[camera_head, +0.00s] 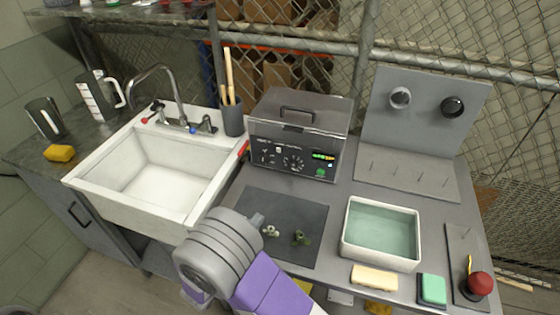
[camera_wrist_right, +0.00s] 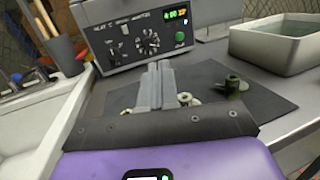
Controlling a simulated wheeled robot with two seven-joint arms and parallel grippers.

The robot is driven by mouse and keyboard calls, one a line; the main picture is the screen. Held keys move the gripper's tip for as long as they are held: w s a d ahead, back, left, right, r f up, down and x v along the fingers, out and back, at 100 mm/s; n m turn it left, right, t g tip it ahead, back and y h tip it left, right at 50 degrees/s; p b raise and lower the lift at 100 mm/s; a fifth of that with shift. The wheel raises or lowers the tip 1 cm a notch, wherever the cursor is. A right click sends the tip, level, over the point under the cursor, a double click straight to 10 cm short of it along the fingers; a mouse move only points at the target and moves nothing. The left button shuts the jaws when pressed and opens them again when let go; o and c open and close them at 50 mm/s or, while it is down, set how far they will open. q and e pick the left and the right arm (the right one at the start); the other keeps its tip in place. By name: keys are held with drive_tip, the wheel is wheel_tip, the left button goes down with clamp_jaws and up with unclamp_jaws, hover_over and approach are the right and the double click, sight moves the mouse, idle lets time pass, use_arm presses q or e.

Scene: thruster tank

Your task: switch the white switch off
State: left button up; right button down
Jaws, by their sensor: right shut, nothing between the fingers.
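The grey tank machine (camera_head: 301,119) stands at the back middle of the bench, with a control panel on its front. A small pale switch-like part (camera_head: 278,149) is at the upper left of the panel, left of the round dial (camera_head: 293,163). I cannot tell its on or off position. The display is lit, above a green button (camera_head: 320,172). My right gripper (camera_head: 258,219) is over the dark mat in front of the machine, apart from the panel. In the right wrist view its fingers (camera_wrist_right: 160,68) are shut and empty, pointing toward the panel (camera_wrist_right: 145,38). My left gripper is out of view.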

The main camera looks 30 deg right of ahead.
sight(278, 149)
drive_tip(key=shift+w+a+f+n+t+y+b, duration=0.15)
drive_tip(key=shift+f+n+t, duration=0.2)
drive_tip(key=shift+t, duration=0.25)
drive_tip(key=shift+w+a+f+n+t+y+b, duration=0.15)
drive_tip(key=shift+f+n+t, duration=0.1)
drive_tip(key=shift+n+t, duration=0.3)
drive_tip(key=shift+w+a+f+n+t+y, duration=0.1)
drive_tip(key=shift+a+n+t+y, duration=0.2)
drive_tip(key=shift+t, duration=0.2)
drive_tip(key=shift+s+a+f+n+t+y, duration=0.15)
drive_tip(key=shift+n+t, duration=0.15)
drive_tip(key=shift+t, duration=0.25)
drive_tip(key=shift+w+a+r+n+t+y, duration=0.15)
drive_tip(key=shift+a+n+t+y, duration=0.15)
drive_tip(key=shift+t, duration=0.2)
drive_tip(key=shift+f, duration=0.1)
drive_tip(key=b+x, duration=0.3)
drive_tip(key=x, duration=2.1)
drive_tip(key=shift+d+b, duration=0.15)
drive_tip(key=shift+b, duration=0.2)
